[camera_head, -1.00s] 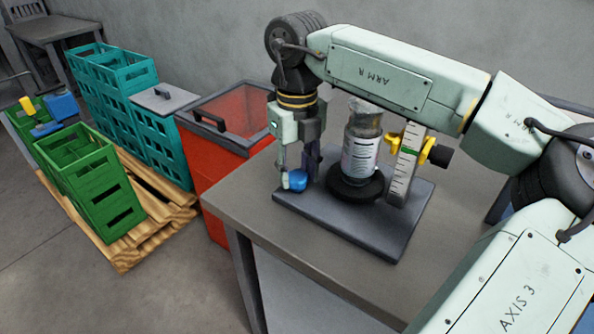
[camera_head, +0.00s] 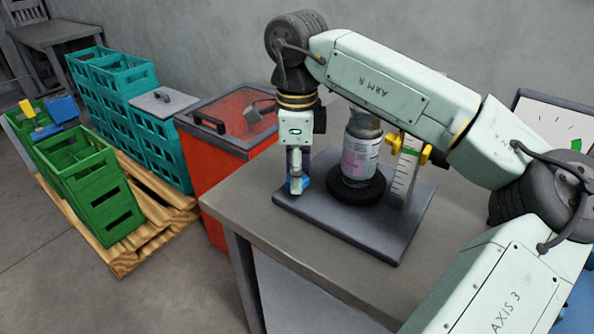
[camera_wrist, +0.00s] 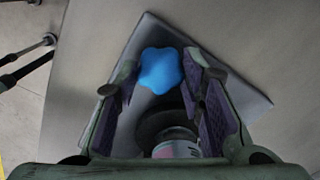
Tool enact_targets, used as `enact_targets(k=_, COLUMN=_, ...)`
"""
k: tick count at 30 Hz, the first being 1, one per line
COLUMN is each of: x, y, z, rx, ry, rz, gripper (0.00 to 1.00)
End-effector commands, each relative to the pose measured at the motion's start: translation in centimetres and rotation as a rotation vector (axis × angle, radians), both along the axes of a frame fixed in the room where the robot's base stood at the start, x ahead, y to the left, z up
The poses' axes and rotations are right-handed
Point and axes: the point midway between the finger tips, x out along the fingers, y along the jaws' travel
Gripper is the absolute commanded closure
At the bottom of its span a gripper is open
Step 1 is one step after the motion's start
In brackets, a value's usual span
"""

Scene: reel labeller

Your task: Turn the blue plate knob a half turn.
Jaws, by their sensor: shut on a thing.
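The blue knob (camera_head: 305,184) sits at the near left part of a dark grey base plate (camera_head: 385,240), mostly hidden by my fingers. In the wrist view the lobed blue knob (camera_wrist: 160,70) lies between my finger pads. My gripper (camera_head: 297,187) points down over it and is shut on it. A labelled glass jar (camera_head: 361,158) stands upright on a black round plate (camera_head: 356,192), just right of my gripper. The jar (camera_wrist: 176,149) and black plate (camera_wrist: 152,123) show partly in the wrist view.
A post with a scale (camera_head: 402,178) and yellow clamp knobs stands right of the jar. The grey table (camera_head: 260,215) has bare room in front. A red bin (camera_head: 213,165), teal crates (camera_head: 163,145) and green crates (camera_head: 97,195) stand to the left.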

Motion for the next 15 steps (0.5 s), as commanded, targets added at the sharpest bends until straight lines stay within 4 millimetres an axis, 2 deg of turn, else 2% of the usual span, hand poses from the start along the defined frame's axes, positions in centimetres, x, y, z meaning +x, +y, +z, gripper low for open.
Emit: enact_targets(k=15, x=0.15, y=0.06, z=0.11, rx=0.003, ry=-0.007, rz=0.489, gripper=0.92)
